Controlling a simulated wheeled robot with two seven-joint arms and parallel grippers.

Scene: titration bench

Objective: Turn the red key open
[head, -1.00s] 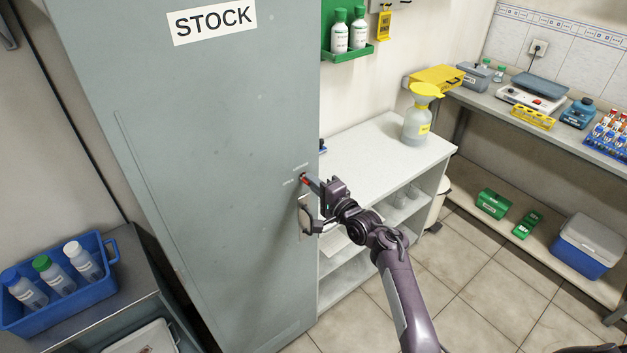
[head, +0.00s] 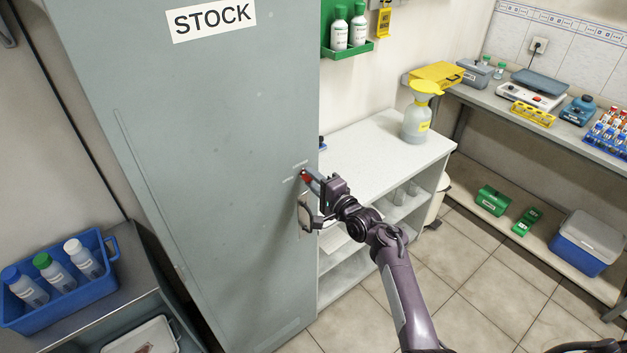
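The red key (head: 304,174) sits in the lock near the right edge of the grey cabinet door (head: 220,150) marked STOCK. Only a small red part of it shows. My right gripper (head: 311,179) reaches it from the right, with its fingertips at the key, and appears shut on it. The fingers hide most of the key, so its exact angle is hard to tell. The door is closed. A handle plate (head: 304,215) lies just below the key, partly behind my gripper. My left gripper is not in view.
A white shelf unit (head: 375,150) stands right of the cabinet, close behind my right arm, with a yellow-topped bottle (head: 416,120) on it. A blue crate of bottles (head: 95,290) is at the lower left. Open tiled floor (head: 480,290) lies at the right.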

